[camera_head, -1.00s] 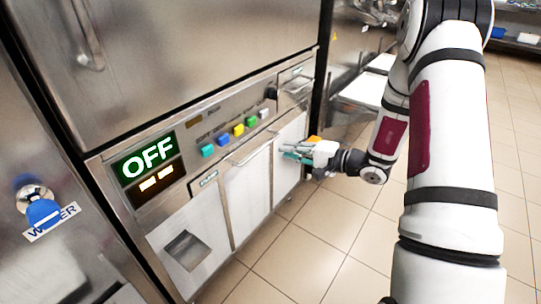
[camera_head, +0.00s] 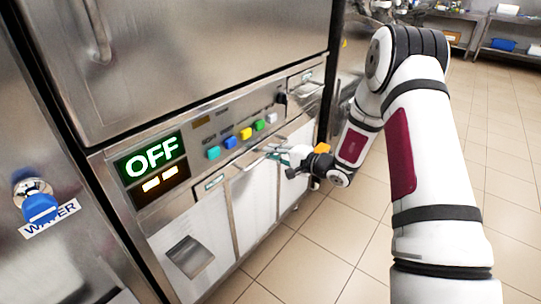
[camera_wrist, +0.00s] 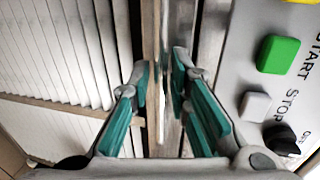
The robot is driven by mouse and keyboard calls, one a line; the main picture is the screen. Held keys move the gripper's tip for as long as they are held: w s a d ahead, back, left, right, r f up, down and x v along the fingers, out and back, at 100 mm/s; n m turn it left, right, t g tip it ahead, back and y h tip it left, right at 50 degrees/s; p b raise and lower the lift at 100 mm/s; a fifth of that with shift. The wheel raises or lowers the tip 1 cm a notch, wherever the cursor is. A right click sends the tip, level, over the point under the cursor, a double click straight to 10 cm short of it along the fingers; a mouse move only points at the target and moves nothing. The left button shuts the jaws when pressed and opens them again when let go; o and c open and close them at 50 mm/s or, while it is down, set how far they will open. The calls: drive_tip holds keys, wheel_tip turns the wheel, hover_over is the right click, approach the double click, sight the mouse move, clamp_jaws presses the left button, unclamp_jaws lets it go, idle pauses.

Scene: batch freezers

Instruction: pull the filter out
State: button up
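The filter (camera_head: 253,195) is a white panel low on the front of the steel machine, below the button strip. In the wrist view its pleated white face (camera_wrist: 60,50) fills the left side. A thin bar handle (camera_head: 243,163) runs along its top edge; in the wrist view the handle (camera_wrist: 158,30) runs upright between the fingers. My gripper (camera_head: 268,153) is at the right part of this handle. In the wrist view my gripper (camera_wrist: 161,75) is open, with a teal-padded finger on each side of the handle. I cannot tell whether either finger touches it.
The control strip has coloured buttons, including a green one (camera_wrist: 279,54), a grey stop button (camera_wrist: 255,106) and a black knob (camera_wrist: 282,138), close to the right finger. An OFF display (camera_head: 152,157) and a blue tap (camera_head: 40,208) are at left. The tiled floor (camera_head: 310,255) is clear.

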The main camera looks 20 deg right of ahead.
drive_tip(key=shift+w+a, duration=0.35)
drive_tip(key=shift+w, duration=0.1)
clamp_jaws()
drive_tip(key=shift+s+f, duration=0.1)
drive_tip(key=f+b+v, duration=0.2)
drive_tip(key=b+v, duration=0.1)
drive_tip(key=v, duration=0.8)
drive_tip(key=f+b+v, duration=0.2)
drive_tip(key=b+v, duration=0.1)
drive_tip(key=v, duration=0.9)
drive_tip(key=shift+s+d+f, duration=0.35)
drive_tip(key=shift+s+f, duration=0.05)
drive_tip(key=shift+s, duration=0.05)
